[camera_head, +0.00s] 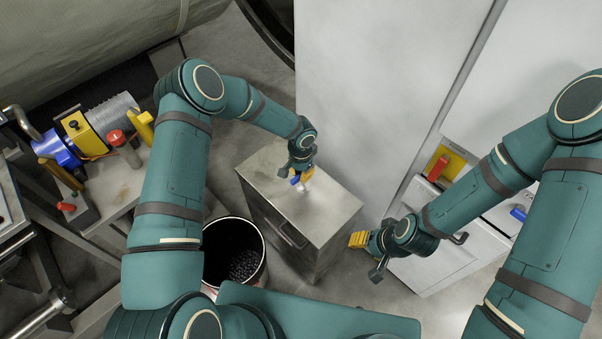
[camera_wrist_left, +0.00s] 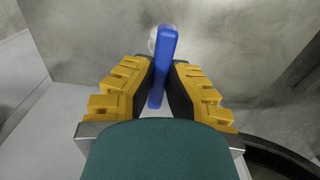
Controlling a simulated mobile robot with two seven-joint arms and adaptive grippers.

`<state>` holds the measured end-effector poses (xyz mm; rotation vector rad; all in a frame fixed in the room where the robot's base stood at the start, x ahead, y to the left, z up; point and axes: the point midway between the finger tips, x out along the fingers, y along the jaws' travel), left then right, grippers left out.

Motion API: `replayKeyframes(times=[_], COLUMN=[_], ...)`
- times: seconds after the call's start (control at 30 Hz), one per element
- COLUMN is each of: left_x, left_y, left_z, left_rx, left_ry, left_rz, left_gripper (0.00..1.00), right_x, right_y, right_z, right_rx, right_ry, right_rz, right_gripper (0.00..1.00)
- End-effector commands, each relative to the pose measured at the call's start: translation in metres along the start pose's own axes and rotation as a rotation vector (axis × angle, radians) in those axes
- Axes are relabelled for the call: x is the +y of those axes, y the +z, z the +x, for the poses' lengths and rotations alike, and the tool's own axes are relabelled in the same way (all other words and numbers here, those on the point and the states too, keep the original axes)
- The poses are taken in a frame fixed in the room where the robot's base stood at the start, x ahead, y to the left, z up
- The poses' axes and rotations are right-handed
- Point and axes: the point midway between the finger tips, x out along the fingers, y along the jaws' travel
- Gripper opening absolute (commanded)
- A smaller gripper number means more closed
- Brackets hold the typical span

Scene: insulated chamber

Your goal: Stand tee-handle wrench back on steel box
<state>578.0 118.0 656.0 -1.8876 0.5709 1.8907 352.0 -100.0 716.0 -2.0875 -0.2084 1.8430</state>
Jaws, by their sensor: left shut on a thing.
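The tee-handle wrench has a blue handle (camera_head: 295,180) and a pale shaft. My left gripper (camera_head: 304,174) is shut on the blue handle, over the top of the steel box (camera_head: 330,208). In the left wrist view the handle (camera_wrist_left: 164,45) stands between the yellow fingers, with a pale round part behind its far end. I cannot tell whether the shaft touches the box top. My right gripper (camera_head: 358,239) is low, to the right of the box and apart from it; whether it is open or shut does not show clearly.
A bench (camera_head: 118,185) with a blue and yellow device (camera_head: 85,130) is at the left. The rest of the box top looks bare.

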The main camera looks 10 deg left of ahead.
Motion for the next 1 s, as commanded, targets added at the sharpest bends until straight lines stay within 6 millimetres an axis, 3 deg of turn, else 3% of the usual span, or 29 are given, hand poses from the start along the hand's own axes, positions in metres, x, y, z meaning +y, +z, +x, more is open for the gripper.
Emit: replayKeyframes(times=[0.3,0.33,0.4,0.77,1.0], left_x=[0.000,0.000,0.000,0.000,0.000], left_y=[-0.001,0.000,0.000,0.000,-0.001], left_z=[0.002,0.002,0.001,-0.002,-0.039], left_rx=[0.001,0.001,0.001,0.001,0.003], left_ry=[-0.001,-0.001,-0.001,0.000,-0.003], left_rz=[0.000,0.000,0.000,0.000,0.001], left_gripper=[0.00,0.18,0.34,0.34,0.34], right_x=[0.001,0.001,0.001,0.000,-0.003], right_y=[0.000,0.000,0.000,0.000,0.001], right_z=[0.003,0.003,0.002,-0.001,-0.009], right_rx=[0.001,0.002,0.001,0.001,-0.003], right_ry=[0.000,0.000,0.000,0.000,0.000], right_rz=[0.000,0.000,0.000,0.000,0.000], right_gripper=[0.47,0.47,0.47,0.47,0.47])
